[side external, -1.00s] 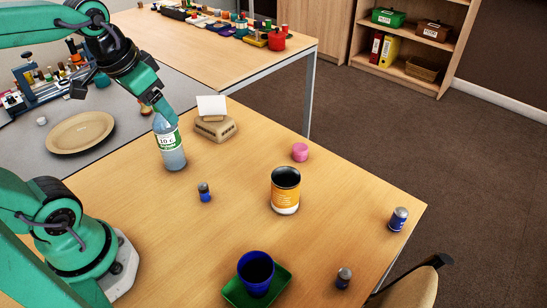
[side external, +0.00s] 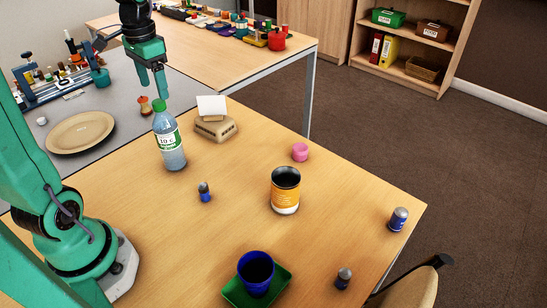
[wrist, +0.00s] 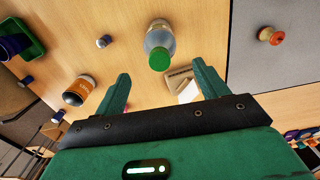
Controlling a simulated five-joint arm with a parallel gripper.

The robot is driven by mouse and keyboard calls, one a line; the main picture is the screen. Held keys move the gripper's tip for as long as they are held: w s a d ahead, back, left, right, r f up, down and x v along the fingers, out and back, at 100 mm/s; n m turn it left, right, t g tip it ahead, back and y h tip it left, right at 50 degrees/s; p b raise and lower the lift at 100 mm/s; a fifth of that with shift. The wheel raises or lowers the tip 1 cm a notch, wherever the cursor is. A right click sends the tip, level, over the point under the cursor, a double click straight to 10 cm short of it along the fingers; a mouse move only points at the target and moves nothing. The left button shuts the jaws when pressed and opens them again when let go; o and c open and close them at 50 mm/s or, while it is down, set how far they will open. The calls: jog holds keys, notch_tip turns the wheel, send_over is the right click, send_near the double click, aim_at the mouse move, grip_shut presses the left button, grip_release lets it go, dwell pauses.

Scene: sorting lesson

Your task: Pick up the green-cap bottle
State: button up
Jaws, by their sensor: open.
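The green-cap bottle (side external: 170,142) stands upright on the wooden table (side external: 130,212), clear with a white and green label. In the side view my gripper (side external: 153,91) is just above its cap, fingers pointing down. In the wrist view the bottle (wrist: 160,44) shows with its cap toward me, beyond the fingertips and roughly between their lines. My gripper (wrist: 160,82) is open there, with nothing between its fingers. I cannot tell the exact gap between fingers and cap.
Behind the bottle is a tan block with a white card (side external: 211,107). An orange-labelled can (side external: 285,192), a small blue-based bottle (side external: 204,192), a pink lid (side external: 300,152) and a blue cup (side external: 255,275) on a green tray (side external: 284,274) stand on the table. A tan plate (side external: 80,133) lies left.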

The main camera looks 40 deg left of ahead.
aim_at(158, 101)
jog(key=shift+f, duration=0.15)
jog(key=shift+f, duration=1.2)
jog(key=shift+f, duration=0.1)
jog(key=shift+f, duration=2.45)
jog(key=c, duration=1)
